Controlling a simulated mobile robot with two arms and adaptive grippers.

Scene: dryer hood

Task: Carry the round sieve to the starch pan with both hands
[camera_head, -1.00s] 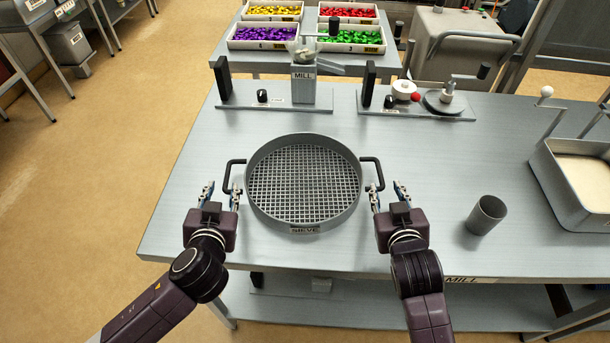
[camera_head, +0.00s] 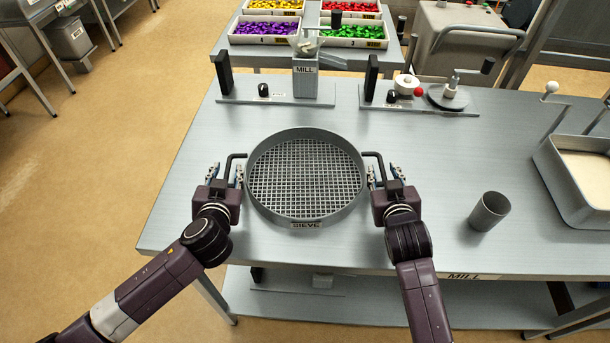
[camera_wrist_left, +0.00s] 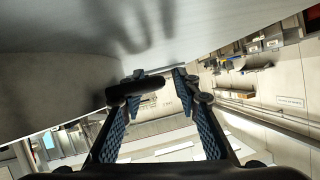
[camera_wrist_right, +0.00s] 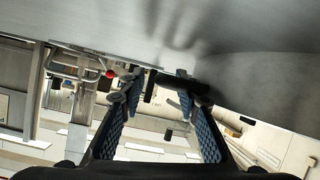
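The round sieve (camera_head: 305,180), a grey ring with a mesh floor and a black handle on each side, lies on the steel table (camera_head: 440,170). My left gripper (camera_head: 225,175) is open at the left handle (camera_head: 232,160); in the left wrist view the handle (camera_wrist_left: 140,89) crosses near one fingertip. My right gripper (camera_head: 384,174) is open at the right handle (camera_head: 376,158); the handle (camera_wrist_right: 195,88) also lies near one fingertip in the right wrist view. The starch pan (camera_head: 555,185), a grey tray with white powder, stands at the right edge.
A grey cup (camera_head: 489,211) stands between the sieve and the pan. A mill (camera_head: 306,78) and another device with a round plate (camera_head: 448,97) stand behind. Trays of coloured pieces (camera_head: 262,33) are on a table beyond. Clear tabletop lies right of the sieve.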

